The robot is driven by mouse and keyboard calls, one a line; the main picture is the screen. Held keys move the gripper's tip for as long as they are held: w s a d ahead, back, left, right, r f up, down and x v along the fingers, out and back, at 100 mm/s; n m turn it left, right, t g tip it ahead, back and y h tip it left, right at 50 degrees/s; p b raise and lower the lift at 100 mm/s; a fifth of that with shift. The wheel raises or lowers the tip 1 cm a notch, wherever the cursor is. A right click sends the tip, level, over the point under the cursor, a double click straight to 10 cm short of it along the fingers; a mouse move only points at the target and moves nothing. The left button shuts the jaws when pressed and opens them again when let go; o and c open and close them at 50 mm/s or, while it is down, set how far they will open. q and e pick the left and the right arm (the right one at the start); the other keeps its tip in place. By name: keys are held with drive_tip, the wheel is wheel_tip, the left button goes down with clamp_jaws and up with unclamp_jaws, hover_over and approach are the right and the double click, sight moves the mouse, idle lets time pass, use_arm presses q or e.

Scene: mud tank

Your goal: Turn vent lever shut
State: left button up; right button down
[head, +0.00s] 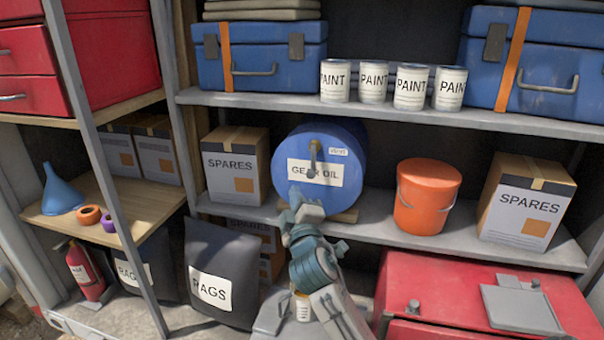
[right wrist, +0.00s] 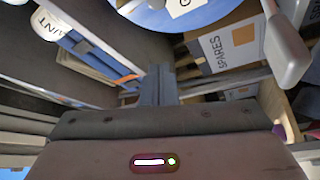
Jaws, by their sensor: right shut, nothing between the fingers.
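The blue drum (head: 352,137) labelled GEAR OIL lies on its side on the middle shelf, its round face toward me. A lever (head: 313,158) with a brass-coloured hub sits on that face and hangs roughly straight down over the label. A small label beside it is too small to read. My right gripper (head: 296,197) is shut and empty, just below and left of the lever, in front of the drum's lower edge. In the right wrist view its closed fingers (right wrist: 158,85) point toward the shelf. A grey rounded bar (right wrist: 287,55), apparently the lever, stands to their right, apart from them. The drum (right wrist: 160,15) shows above.
A SPARES box (head: 235,165) stands left of the drum, and an orange bucket (head: 428,195) stands right. Paint cans (head: 411,87) line the shelf above. A RAGS bag (head: 220,275) and a red chest (head: 470,275) flank my arm below.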

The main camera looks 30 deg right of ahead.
sight(312, 162)
drive_tip(key=shift+s+r, duration=0.1)
drive_tip(key=shift+s, duration=0.05)
drive_tip(key=p+x, duration=0.4)
drive_tip(key=x, duration=0.7)
use_arm(q)
drive_tip(key=r, duration=0.4)
drive_tip(key=shift+s+r, duration=0.2)
drive_tip(key=shift+s, duration=0.1)
use_arm(e)
drive_tip(key=s+d+f, duration=0.2)
drive_tip(key=s, duration=0.1)
drive_tip(key=shift+d, duration=0.25)
use_arm(q)
drive_tip(key=shift+w+a, duration=0.1)
use_arm(e)
drive_tip(key=shift+w+f, duration=0.1)
use_arm(q)
drive_tip(key=shift+p, duration=0.3)
use_arm(e)
drive_tip(key=shift+d, duration=0.1)
